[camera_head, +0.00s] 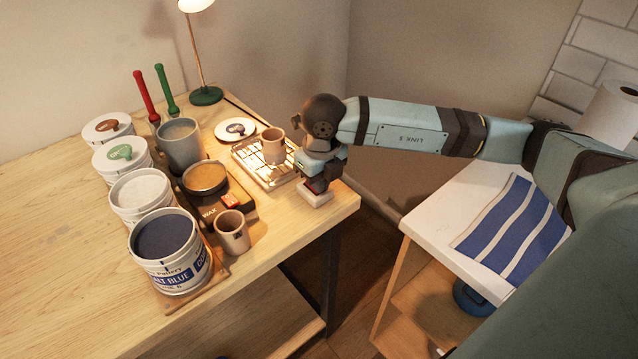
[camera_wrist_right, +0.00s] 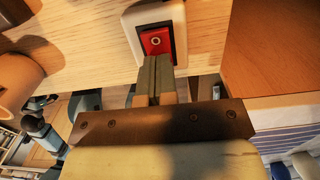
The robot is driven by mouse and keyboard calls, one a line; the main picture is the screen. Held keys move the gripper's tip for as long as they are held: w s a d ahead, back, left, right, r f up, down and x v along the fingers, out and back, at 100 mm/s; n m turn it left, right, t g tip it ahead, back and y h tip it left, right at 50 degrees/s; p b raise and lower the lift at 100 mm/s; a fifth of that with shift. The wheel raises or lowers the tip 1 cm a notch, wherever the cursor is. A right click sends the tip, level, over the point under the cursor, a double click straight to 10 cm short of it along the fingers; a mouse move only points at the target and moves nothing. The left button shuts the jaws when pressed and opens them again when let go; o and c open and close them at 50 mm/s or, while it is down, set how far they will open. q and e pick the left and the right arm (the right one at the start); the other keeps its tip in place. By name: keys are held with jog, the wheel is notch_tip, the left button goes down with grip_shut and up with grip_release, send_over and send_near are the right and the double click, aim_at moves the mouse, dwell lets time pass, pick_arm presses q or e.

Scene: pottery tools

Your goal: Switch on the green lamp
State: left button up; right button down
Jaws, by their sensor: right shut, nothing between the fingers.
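The lamp (camera_head: 206,96) stands at the back of the table, with a green round base, a thin brass stem and a shade cut off by the top edge. Its shade glows and warm light falls on the wall and table. A white switch box with a red rocker (camera_wrist_right: 155,41) sits near the table's right corner; its white housing (camera_head: 316,199) shows in the head view. My right gripper (camera_head: 317,185) is shut and empty, right over the box. In the right wrist view its fingertips (camera_wrist_right: 158,60) overlap the rocker's lower edge; I cannot tell if they touch. My left gripper is out of view.
A wire rack (camera_head: 256,169) with a cup (camera_head: 272,146) stands just left of my right gripper. Glaze buckets (camera_head: 167,250), a wax pot (camera_head: 206,178) and another cup (camera_head: 232,233) fill the middle. The table's left side is clear. A white side table (camera_head: 440,222) stands right, across a gap.

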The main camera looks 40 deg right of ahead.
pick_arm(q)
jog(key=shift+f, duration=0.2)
pick_arm(e)
jog(key=shift+s+f, duration=0.1)
jog(key=shift+f, duration=0.3)
jog(key=shift+w+r, duration=0.25)
jog(key=shift+w, duration=0.15)
jog(key=shift+w+a, duration=0.1)
jog(key=shift+w, duration=0.2)
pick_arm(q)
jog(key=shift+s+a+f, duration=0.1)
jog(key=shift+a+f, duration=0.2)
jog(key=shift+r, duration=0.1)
pick_arm(e)
jog(key=shift+r, duration=0.1)
